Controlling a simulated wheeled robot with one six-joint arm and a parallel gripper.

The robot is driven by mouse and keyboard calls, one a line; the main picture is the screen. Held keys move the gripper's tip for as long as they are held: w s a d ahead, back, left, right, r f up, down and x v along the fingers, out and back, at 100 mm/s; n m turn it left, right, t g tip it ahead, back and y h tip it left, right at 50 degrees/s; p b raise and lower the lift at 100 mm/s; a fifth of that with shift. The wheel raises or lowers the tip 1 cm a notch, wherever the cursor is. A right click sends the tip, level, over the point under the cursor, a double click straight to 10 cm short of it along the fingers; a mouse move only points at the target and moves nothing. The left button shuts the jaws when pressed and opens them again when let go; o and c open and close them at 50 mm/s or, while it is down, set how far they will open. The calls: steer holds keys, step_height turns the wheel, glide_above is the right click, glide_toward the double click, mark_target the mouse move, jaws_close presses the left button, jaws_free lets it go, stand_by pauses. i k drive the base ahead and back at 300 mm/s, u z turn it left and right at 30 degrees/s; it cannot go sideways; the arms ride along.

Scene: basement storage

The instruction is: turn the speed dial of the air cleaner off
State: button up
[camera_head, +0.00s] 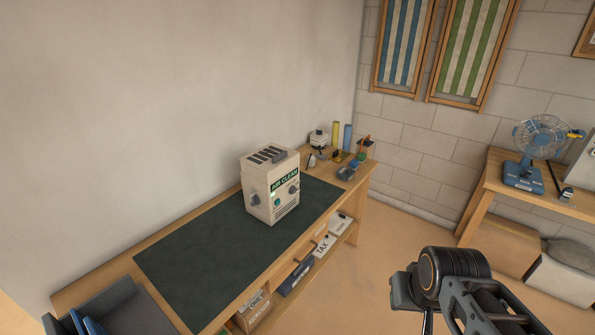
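The air cleaner (257,180) is a cream box with dark slots on top and a green "AIR CLEAN" label. It stands upright on the dark green mat of the workbench. A grey knob (255,200) sticks out of its left face. The labelled face has another dark knob (293,188) and a small green round part (277,202). I cannot tell which knob is the speed dial, or its setting. Part of my arm shows at the bottom right, well apart from the air cleaner. My gripper's fingers are not visible.
The workbench (92,284) stands along the wall, with boxes on a shelf below. Small items and a blue roll (347,137) stand at its far end. A grey bin (128,308) is at the near left. A blue fan (524,174) stands on another table. Floor between is clear.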

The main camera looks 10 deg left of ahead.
mark_target(293, 190)
steer(key=u, duration=0.25)
steer(key=k, duration=0.25)
steer(key=z, duration=0.3)
steer(key=i, duration=0.8)
steer(key=u, duration=0.95)
steer(key=i, duration=0.4)
steer(key=u, duration=0.25)
